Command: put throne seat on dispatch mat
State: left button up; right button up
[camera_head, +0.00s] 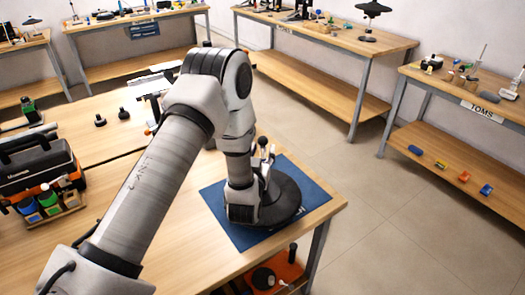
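The throne seat (285,205) is a dark round disc. It appears flat over the blue dispatch mat (217,194), at the near right corner of the wooden table; whether it rests fully on the mat or hovers slightly is hard to tell. My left gripper (264,165) is at the seat's left and far side, mostly hidden behind my own wrist. Its fingers are too covered to tell whether they grip the seat. The wrist also hides the seat's left part. My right gripper is not in view.
A black tool bag (38,165) and a bottle carrier (50,205) stand at the table's left. Small black knobs (112,117) lie farther back. An orange tray (280,272) sits below the table's near edge. Benches line the walls, with clear floor between.

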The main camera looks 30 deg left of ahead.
pick_arm(q)
jog(key=shift+w+f, duration=0.1)
jog(key=shift+w, duration=0.05)
jog(key=shift+f, duration=0.1)
jog(key=b+v, duration=0.4)
jog(key=v, duration=0.8)
